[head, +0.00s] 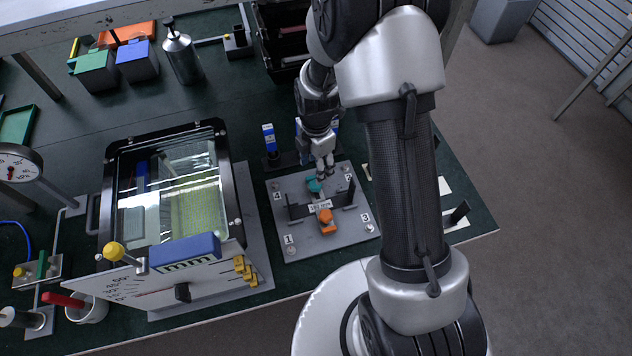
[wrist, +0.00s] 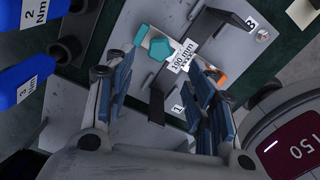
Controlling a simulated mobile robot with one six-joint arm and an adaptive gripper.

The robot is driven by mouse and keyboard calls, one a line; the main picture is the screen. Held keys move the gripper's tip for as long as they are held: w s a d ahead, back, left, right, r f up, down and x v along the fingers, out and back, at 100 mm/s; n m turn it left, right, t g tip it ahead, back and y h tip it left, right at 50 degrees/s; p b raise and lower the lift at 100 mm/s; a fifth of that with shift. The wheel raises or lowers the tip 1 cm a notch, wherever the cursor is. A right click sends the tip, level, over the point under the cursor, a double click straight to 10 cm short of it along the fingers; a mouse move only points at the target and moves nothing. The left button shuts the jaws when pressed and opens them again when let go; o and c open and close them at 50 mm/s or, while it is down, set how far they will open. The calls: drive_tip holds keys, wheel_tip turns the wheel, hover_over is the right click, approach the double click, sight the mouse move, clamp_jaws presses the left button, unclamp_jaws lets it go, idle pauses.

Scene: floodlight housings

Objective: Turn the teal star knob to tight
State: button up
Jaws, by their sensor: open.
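The teal star knob (head: 314,185) sits on a grey fixture plate (head: 292,249), at the back side of a black bracket. My gripper (head: 325,170) is open above and just behind the knob in the head view. In the wrist view its blue-padded fingers (wrist: 168,80) are spread wide, with the knob beyond the tips, nearer the left finger. I see no clear contact. The knob's base is partly hidden.
An orange knob (head: 326,216) sits on the same plate, in front of the bracket; it is partly hidden behind the right finger in the wrist view. Blue labelled blocks (head: 269,138) stand behind the plate. A glass-lidded machine (head: 222,170) stands close on the left.

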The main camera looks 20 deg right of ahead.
sight(316, 186)
wheel_tip(316, 186, down, 9)
drive_tip(key=shift+r+b, duration=0.1)
drive_tip(key=shift+b, duration=0.9)
drive_tip(key=shift+c, duration=0.5)
drive_tip(key=c, duration=1)
